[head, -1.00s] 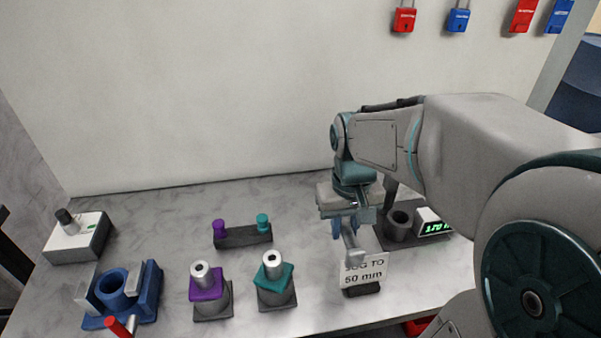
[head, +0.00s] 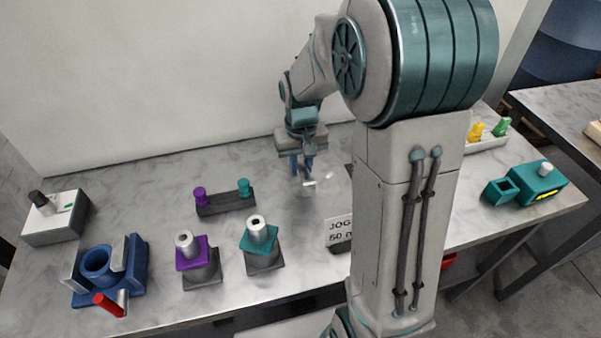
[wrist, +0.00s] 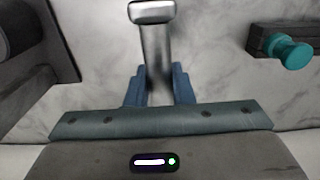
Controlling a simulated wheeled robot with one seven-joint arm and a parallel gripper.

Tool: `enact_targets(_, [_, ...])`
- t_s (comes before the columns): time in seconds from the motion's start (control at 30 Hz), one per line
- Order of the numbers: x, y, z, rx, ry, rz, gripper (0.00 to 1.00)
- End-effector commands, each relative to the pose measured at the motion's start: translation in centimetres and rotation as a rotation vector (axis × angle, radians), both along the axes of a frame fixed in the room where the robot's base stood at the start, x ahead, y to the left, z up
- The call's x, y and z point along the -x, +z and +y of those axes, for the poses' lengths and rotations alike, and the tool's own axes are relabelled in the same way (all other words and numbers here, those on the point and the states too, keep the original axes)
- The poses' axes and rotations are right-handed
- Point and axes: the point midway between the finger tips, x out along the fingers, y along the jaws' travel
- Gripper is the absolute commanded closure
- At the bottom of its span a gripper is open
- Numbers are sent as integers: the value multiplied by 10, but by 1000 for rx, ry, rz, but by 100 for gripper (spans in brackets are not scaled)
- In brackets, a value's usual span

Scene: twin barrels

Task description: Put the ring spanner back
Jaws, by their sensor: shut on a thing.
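My gripper (head: 303,168) is shut on the ring spanner (head: 309,184), a silver metal tool, and holds it above the bench. In the wrist view, the blue fingers of my gripper (wrist: 158,88) close on the shank of the spanner (wrist: 155,45), whose broad end points to the top of the picture. The rest of the spanner is hidden by the fingers. A dark rack with a purple and a teal knob (head: 226,204) lies left of my gripper, apart from it. Its teal end (wrist: 285,50) shows at the right of the wrist view.
Two stands with purple (head: 194,252) and teal (head: 259,235) collars are in front. A blue vise-like fixture (head: 100,265) and a white box (head: 55,218) stand left. A "JOG TO 50 mm" sign (head: 338,230) is partly behind my arm. A teal device (head: 530,185) stands right.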

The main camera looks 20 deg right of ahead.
Motion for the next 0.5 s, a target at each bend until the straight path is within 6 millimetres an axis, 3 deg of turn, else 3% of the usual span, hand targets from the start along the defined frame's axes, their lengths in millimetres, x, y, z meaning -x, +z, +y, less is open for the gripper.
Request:
enact_targets(0.33, [-2, -38, 0, 0, 0, 3, 100])
enact_targets(0.5, [-3, -41, 0, 0, 0, -1, 100])
